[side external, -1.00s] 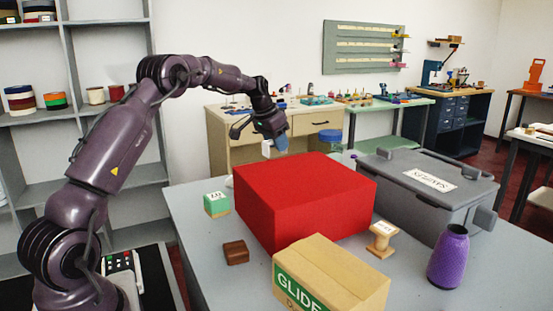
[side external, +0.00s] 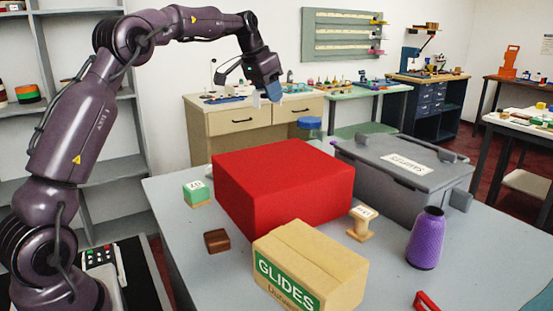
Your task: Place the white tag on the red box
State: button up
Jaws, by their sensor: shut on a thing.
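The large red box (side external: 283,185) stands on the grey table, its flat top bare. My gripper (side external: 267,98) is above and behind the box's top in the side view, well clear of it. It is shut on a small white piece (side external: 257,101) that looks like the white tag. A blue patch shows beside the white piece; I cannot tell whether it is a fingertip or part of what is held. The fingers are too small to make out clearly.
A grey lidded case (side external: 405,178) stands close right of the red box. A GLIDES carton (side external: 310,268), brown block (side external: 217,241), green box (side external: 196,193), wooden spool-like piece (side external: 361,224) and purple vase (side external: 426,238) stand around it. A red object (side external: 426,301) lies at the front.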

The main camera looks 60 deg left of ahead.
jog(key=s+d+r, duration=0.4)
jog(key=d+r, duration=0.2)
jog(key=d, duration=0.1)
jog(key=s+d+r+m, duration=0.1)
jog(key=s+d+r, duration=0.1)
jog(key=s+d, duration=0.7)
send_near(288, 159)
jog(key=shift+w+d+f, duration=0.1)
jog(key=shift+w+f, duration=0.7)
jog(key=shift+w, duration=0.15)
jog(key=shift+w+f, duration=0.15)
jog(key=shift+f, duration=0.75)
jog(key=shift+w+f, duration=0.1)
jog(key=shift+f, duration=0.8)
jog(key=shift+f, duration=0.1)
jog(key=o, duration=0.9)
jog(key=shift+f, duration=0.1)
